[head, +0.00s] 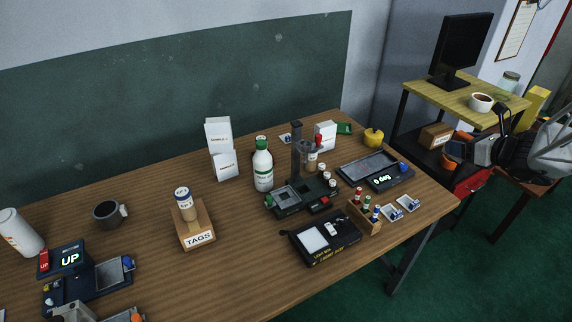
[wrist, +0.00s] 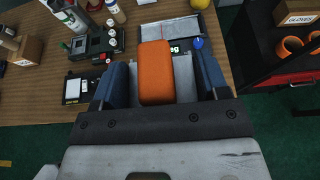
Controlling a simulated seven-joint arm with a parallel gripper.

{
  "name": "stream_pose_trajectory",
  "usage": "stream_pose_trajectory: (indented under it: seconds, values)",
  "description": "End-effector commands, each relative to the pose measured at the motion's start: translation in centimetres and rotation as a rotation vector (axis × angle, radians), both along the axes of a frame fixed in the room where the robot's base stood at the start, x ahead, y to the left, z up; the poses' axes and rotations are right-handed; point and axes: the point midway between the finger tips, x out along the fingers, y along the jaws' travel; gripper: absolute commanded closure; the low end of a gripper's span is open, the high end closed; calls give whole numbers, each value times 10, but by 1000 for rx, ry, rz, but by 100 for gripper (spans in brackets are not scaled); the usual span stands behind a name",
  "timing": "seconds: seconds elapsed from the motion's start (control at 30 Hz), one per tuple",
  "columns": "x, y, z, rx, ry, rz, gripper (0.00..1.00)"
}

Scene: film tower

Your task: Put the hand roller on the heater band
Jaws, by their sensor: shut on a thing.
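My gripper (wrist: 162,84) is shut on an orange block-shaped thing (wrist: 155,70), which I take to be the hand roller; it shows between the two blue fingers in the wrist view. In the head view my gripper (head: 477,150) is at the right, off the table's right end, and the held thing is hard to make out. A dark device with a grey recessed bed (head: 368,164), a "0 deg" display and a blue knob stands at the table's right end. It seems to be the heater band. In the wrist view the orange block hides part of this device (wrist: 190,25).
Beside the device are a black station with a post (head: 297,150), a black light box (head: 325,238), a wooden vial rack (head: 364,217) and a yellow pot (head: 374,138). A cart with a monitor (head: 462,45), a cup (head: 481,102) and a gloves box (head: 435,136) stands behind right.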

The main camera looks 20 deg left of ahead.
Motion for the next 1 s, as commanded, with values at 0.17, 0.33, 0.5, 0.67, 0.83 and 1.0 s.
stream_pose_trajectory:
  seconds: [0.17,0.33,0.5,0.67,0.83,1.0]
  values:
    - [11,22,-3,2,5,32,59]
    - [23,47,-2,1,5,68,59]
    - [38,82,-1,-1,6,115,59]
    - [50,118,0,-2,6,163,59]
    - [61,157,1,-2,6,212,59]
    - [70,197,2,-3,7,261,59]
